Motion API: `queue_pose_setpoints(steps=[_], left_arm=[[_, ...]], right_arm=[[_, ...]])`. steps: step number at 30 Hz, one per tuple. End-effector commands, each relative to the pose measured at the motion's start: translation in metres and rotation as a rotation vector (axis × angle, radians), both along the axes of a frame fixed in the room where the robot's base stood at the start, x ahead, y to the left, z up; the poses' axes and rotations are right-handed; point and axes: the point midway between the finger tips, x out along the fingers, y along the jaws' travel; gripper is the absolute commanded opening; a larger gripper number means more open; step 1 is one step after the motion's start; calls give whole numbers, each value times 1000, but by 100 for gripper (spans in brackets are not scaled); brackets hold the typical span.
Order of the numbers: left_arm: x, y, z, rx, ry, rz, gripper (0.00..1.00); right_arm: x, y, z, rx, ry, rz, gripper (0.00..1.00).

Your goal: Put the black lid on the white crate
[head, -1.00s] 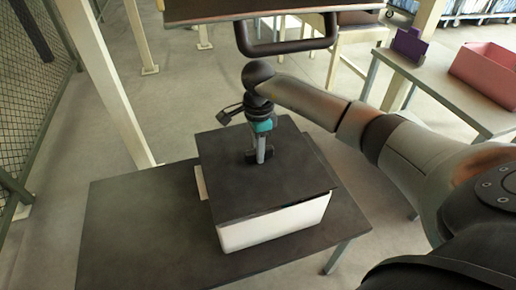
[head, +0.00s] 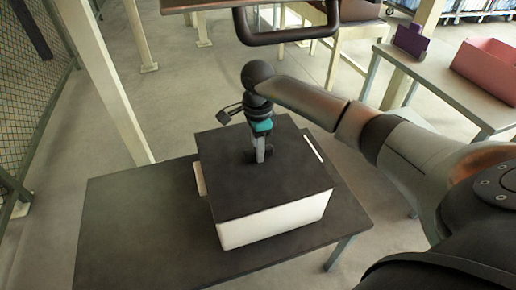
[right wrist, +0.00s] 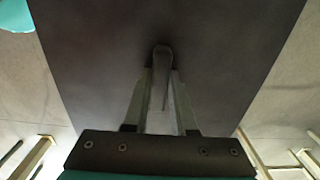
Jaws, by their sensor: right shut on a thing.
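The white crate (head: 275,222) stands on the dark table and shows its white front wall. The black lid (head: 285,178) lies flat over the crate's top, its front edge along the top of the front wall. Whether it is fully seated all round I cannot tell. My right gripper (head: 258,158) points down at the lid's middle and is shut on its small raised handle. In the right wrist view the fingers (right wrist: 161,80) close around the handle (right wrist: 162,56), with the dark lid (right wrist: 95,50) behind. The crate's inside is hidden. My left gripper is not in view.
The dark table (head: 130,225) is clear to the left of the crate. A table (head: 445,85) at the right back bears a pink bin (head: 490,70) and a purple holder (head: 410,42). A pale post (head: 105,80) stands behind the dark table.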

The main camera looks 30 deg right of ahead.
Motion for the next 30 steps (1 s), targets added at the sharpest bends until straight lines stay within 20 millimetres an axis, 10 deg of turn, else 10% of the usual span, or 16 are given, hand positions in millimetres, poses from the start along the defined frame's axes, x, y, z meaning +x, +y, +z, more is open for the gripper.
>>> queue_pose_setpoints(steps=[20, 21, 30], left_arm=[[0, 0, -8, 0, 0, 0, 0], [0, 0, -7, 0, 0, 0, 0], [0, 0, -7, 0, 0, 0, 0]], right_arm=[[1, 0, -10, 0, -2, -1, 0], [1, 0, -10, 0, -2, -1, 29], [0, 0, -10, 0, -1, -1, 59]])
